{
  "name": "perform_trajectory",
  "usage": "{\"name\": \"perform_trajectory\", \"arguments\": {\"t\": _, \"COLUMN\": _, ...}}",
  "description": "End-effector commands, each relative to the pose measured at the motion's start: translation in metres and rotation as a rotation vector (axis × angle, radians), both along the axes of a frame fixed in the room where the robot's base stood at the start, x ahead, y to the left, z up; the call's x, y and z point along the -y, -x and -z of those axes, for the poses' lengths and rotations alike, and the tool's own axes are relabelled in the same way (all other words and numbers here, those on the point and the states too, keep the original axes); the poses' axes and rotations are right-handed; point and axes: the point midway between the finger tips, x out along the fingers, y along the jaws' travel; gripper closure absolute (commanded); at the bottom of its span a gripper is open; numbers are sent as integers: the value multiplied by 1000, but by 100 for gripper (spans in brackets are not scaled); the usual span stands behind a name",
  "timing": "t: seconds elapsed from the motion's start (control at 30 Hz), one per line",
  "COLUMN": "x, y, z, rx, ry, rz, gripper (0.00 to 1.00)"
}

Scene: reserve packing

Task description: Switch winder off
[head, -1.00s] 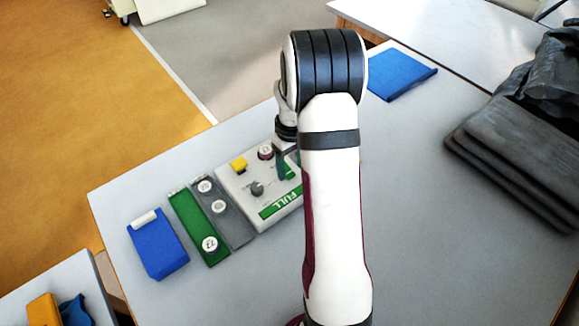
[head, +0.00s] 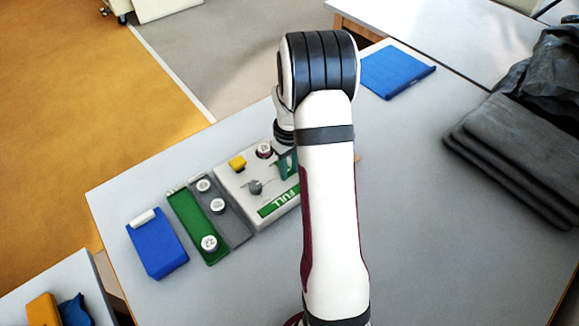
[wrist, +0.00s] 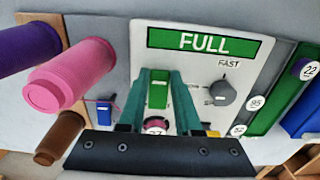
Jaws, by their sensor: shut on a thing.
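The winder is a pale panel (head: 228,186) on the table, with a green "FULL" sign (wrist: 205,42). It carries a grey knob (wrist: 222,93) by the word FAST, also seen in the head view (head: 255,187), and a green switch (wrist: 157,94) with a white mark. My gripper (wrist: 160,76) has its two teal fingers over the panel, one on each side of the green switch, and is shut on it. In the head view my arm hides part of the panel and most of my gripper (head: 286,163). A numbered spool (wrist: 155,126) shows between the fingers lower down.
Grey (head: 236,230) and green (head: 187,218) trays and a blue case (head: 158,245) lie left. Dark folded cloth (head: 510,165) lies right.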

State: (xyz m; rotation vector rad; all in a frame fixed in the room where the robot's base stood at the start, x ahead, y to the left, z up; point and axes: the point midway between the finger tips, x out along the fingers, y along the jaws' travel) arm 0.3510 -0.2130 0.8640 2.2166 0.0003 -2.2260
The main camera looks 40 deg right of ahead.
Motion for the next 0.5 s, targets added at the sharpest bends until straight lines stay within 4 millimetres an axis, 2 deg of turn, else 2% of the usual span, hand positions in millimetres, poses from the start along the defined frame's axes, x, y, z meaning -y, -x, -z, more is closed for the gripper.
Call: {"name": "perform_trajectory", "arguments": {"t": 0.5, "x": 1, "y": -14, "z": -6, "rx": -442, "ry": 3, "rz": -4, "gripper": 100}}
